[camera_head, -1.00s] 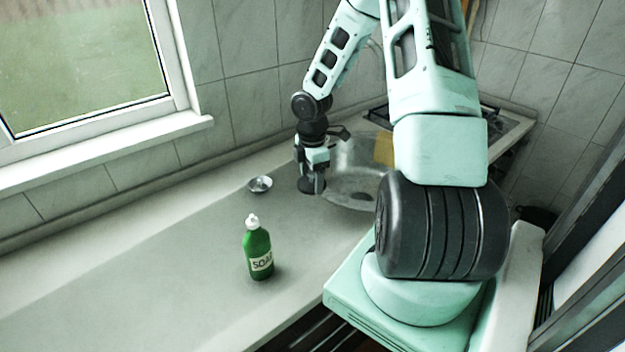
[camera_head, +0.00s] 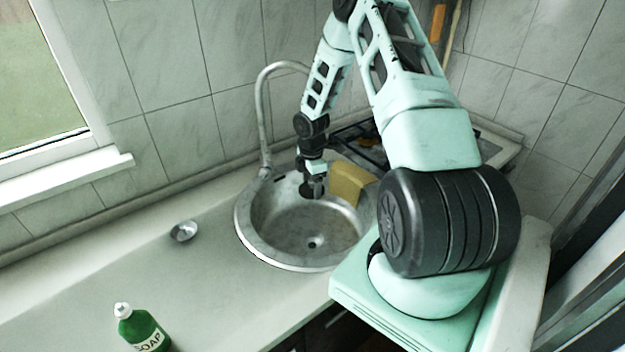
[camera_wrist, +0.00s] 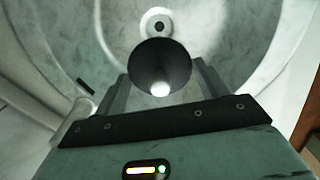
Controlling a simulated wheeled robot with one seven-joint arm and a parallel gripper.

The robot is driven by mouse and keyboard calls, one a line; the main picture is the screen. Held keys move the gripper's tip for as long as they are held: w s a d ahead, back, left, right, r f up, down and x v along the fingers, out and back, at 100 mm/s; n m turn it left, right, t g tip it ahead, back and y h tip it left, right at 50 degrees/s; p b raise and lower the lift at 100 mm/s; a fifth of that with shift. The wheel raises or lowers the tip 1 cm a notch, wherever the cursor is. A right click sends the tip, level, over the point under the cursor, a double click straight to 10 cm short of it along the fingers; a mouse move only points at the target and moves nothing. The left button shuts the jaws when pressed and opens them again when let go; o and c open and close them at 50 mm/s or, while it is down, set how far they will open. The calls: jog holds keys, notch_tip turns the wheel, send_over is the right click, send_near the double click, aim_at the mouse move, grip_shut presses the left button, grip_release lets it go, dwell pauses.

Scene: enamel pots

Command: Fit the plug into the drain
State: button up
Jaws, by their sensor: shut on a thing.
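The plug (camera_wrist: 160,66) is a dark round piece with a bright spot at its near end. My gripper (camera_wrist: 160,84) is shut on it, one finger on each side. In the head view my gripper (camera_head: 313,190) hangs over the back part of the round metal sink (camera_head: 262,255), with the dark plug under its fingers. The drain (camera_head: 313,243) is a small dark hole in the sink floor, in front of and below the gripper. In the wrist view the drain (camera_wrist: 158,20) shows just beyond the plug, uncovered. The plug is apart from the drain.
A curved faucet (camera_head: 264,115) rises behind the sink at its left. A yellow item (camera_head: 348,183) is at the sink's back right. A small metal bowl (camera_head: 184,231) and a green soap bottle (camera_head: 143,330) stand on the counter (camera_head: 90,275) to the left. A stove (camera_head: 362,138) lies beyond.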

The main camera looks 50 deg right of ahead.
jog(key=shift+d+f+b, duration=0.1)
jog(key=shift+f+b, duration=0.35)
jog(key=shift+f, duration=0.1)
jog(key=shift+f+b, duration=7.7)
jog(key=shift+f, duration=2.35)
jog(key=shift+f, duration=0.55)
jog(key=shift+f+b, duration=0.4)
jog(key=shift+b, duration=0.05)
jog(key=shift+f, duration=0.1)
jog(key=shift+f+b, duration=0.3)
jog(key=shift+f, duration=0.05)
